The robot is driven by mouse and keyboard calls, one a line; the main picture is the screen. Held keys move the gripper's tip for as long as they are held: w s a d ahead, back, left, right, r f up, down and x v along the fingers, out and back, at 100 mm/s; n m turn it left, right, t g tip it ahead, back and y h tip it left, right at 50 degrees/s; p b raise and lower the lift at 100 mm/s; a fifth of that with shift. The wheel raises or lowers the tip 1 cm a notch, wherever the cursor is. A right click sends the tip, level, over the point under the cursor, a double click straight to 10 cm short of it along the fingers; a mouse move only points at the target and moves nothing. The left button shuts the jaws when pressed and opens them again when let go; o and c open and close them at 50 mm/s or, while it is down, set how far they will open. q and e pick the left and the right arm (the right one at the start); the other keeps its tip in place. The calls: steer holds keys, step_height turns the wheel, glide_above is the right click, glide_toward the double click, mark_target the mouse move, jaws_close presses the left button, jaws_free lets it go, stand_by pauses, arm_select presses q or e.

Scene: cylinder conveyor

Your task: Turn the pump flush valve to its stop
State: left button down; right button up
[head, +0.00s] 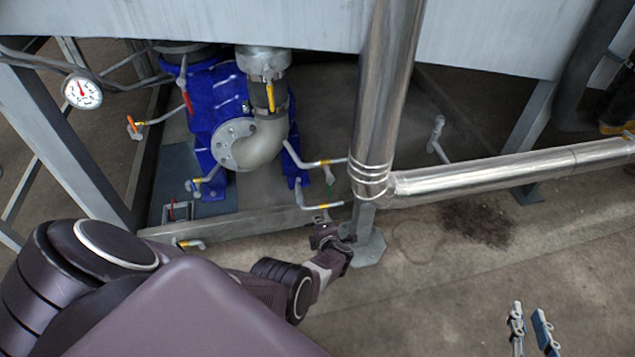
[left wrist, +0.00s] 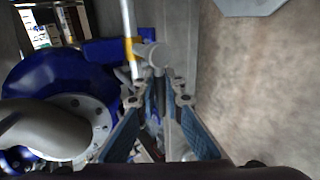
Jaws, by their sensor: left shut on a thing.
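The blue pump (head: 215,110) with its grey curved pipe stands under the tank, and part of it shows at the left in the left wrist view (left wrist: 45,80). My left gripper (head: 322,226) is low beside the steel column, at the end of a thin pipe with a yellow band (head: 322,205). In the left wrist view its fingertips (left wrist: 158,82) are closed around the flush valve's handle, just below the grey valve fitting (left wrist: 149,53). The fingers hide most of the handle, so its angle is unclear. My right gripper (head: 531,330) is open and empty above the floor at lower right.
A shiny vertical pipe (head: 385,90) stands close to my left gripper and joins a horizontal pipe (head: 510,170). A green handle (head: 330,186), a red handle (head: 187,99) and a yellow handle (head: 269,95) are nearby. A gauge (head: 82,91) hangs at left. The floor at right is clear.

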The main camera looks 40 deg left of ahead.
arm_select(q)
steer(key=shift+d, duration=0.1)
steer(key=c, duration=2)
jaws_free()
